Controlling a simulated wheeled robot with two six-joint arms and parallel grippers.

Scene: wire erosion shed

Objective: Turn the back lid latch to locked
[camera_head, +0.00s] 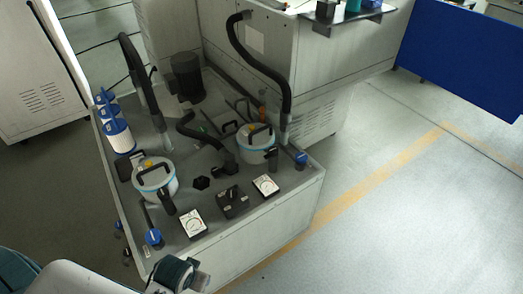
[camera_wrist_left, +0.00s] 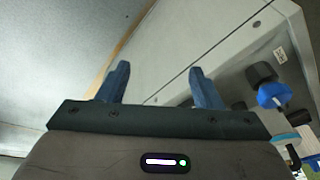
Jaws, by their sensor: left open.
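Two white round canisters with lids stand on the grey machine top. The back lid (camera_head: 256,130) has a dark carrying handle and a black latch lever (camera_head: 271,156) at its front right. The front lid (camera_head: 153,172) has a similar black latch (camera_head: 167,203). I cannot tell either latch's locked state. My left gripper shows in the left wrist view (camera_wrist_left: 160,84), its two blue fingers apart and nothing between them. In the head view my left wrist is at the bottom, in front of the machine and well away from the back latch.
Dials (camera_head: 193,223), a black knob block (camera_head: 232,201), and blue valve handles (camera_head: 301,158) sit along the machine's near edge. Black hoses (camera_head: 262,65) arch over the canisters. White-and-blue filters (camera_head: 118,132) line the left edge. Open floor lies to the right.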

